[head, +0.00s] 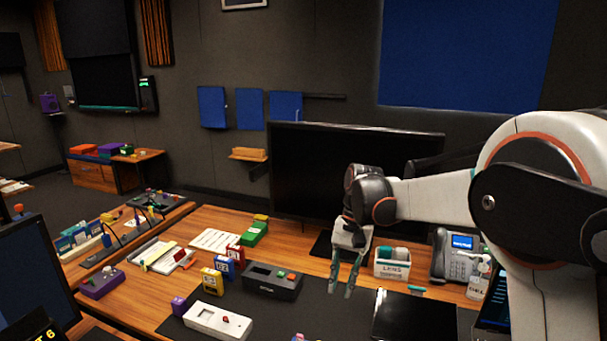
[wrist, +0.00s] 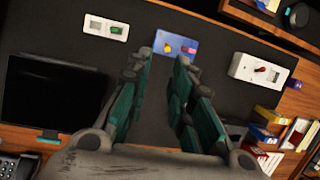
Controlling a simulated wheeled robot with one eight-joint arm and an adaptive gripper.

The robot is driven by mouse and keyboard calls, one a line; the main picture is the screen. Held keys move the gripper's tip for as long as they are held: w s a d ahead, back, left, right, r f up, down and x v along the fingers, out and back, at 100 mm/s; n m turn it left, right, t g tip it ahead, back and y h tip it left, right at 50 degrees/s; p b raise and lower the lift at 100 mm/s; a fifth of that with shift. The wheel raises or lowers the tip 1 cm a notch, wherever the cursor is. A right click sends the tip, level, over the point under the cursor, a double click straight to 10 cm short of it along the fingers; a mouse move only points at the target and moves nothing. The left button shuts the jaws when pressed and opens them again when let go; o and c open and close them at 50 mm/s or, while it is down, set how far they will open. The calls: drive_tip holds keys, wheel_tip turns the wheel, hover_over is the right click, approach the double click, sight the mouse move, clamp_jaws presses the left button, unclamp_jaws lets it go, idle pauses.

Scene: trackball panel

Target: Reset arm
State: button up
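My gripper (head: 346,275) hangs above the desk in the head view, fingers pointing down, in front of the black monitor (head: 345,170). In the wrist view my gripper (wrist: 164,58) has its two green-padded fingers apart with nothing held between them. Beyond the fingertips lies a blue panel (wrist: 170,49) with a yellow ball and a pink part, on the dark mat (wrist: 215,80). The fingers look apart from the panel.
A white box with a red knob (head: 217,320) is on the left, and a small white panel with a green part (wrist: 105,27) is also on the mat. A dark screen (head: 412,315), phone (head: 462,258) and LENS container (head: 392,264) stand right.

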drive_tip(key=s+d+r+t, duration=0.3)
drive_tip(key=s+r, duration=0.2)
drive_tip(key=s, duration=0.1)
drive_tip(key=s+d+n+t+h, duration=0.1)
drive_tip(key=s+d+t, duration=0.2)
drive_tip(key=s, duration=0.6)
drive_tip(key=s+d+n+t+h, duration=0.1)
drive_tip(key=s+d+t, duration=0.3)
drive_tip(key=s, duration=0.5)
drive_tip(key=shift+s+d+n, duration=0.2)
drive_tip(key=shift+d+n, duration=0.15)
drive_tip(key=shift+n, duration=0.35)
